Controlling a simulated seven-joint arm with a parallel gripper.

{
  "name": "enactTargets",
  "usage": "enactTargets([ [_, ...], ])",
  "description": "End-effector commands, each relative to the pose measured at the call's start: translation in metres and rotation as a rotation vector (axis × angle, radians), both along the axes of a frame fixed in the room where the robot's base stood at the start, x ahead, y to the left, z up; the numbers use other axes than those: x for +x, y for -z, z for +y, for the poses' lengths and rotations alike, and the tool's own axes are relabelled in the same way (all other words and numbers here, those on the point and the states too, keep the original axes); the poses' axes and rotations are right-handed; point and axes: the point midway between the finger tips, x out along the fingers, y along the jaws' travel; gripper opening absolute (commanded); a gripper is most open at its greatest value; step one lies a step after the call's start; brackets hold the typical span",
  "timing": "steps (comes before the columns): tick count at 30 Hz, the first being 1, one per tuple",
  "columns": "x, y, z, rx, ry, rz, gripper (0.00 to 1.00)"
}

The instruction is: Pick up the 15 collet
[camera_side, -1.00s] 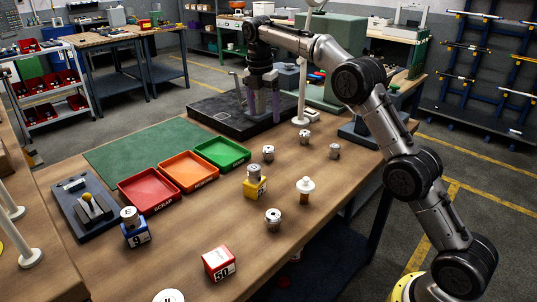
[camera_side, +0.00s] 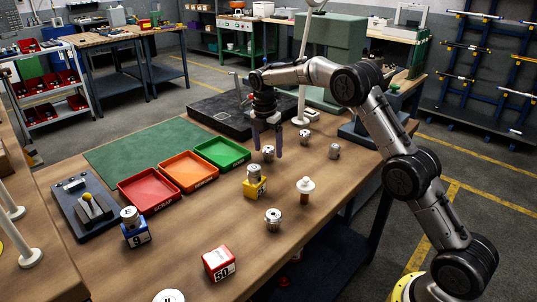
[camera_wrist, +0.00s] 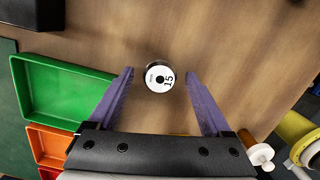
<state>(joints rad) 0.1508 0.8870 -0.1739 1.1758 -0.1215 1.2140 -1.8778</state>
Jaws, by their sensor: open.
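The 15 collet (camera_wrist: 160,77) is a round metal piece with a white top face marked 15. In the wrist view it lies between and slightly beyond the tips of my gripper (camera_wrist: 158,76), which is open and empty with its purple fingers apart. In the side view my gripper (camera_side: 267,155) points down over the table, with its fingers on either side of that collet (camera_side: 268,154). The fingers partly hide its surroundings, and I cannot tell their exact height above the table.
Green (camera_side: 221,153), orange (camera_side: 188,171) and red (camera_side: 149,189) trays stand to the left. Other collets stand nearby, one on a yellow block (camera_side: 255,188). A white-topped brown bottle (camera_side: 305,191) stands right of it. A dark slab (camera_side: 220,118) lies behind.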

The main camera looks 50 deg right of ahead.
Motion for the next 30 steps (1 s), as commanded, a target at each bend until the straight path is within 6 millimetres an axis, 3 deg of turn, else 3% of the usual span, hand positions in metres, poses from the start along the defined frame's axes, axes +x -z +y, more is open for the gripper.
enactTargets([
  [3, 0.0, 0.0095, -0.0014, 0.0, 0.0, 0.0, 0.83],
  [11, 0.0001, 0.0114, -0.0015, 0.0, 0.001, -0.001, 0.83],
  [24, 0.0, 0.0113, -0.0012, 0.0, 0.0, 0.0, 0.04],
  [25, 0.0, 0.0113, -0.0012, 0.0, 0.0, 0.0, 0.0],
  [30, 0.0002, 0.0105, -0.0013, 0.0, 0.0, -0.002, 0.0],
])
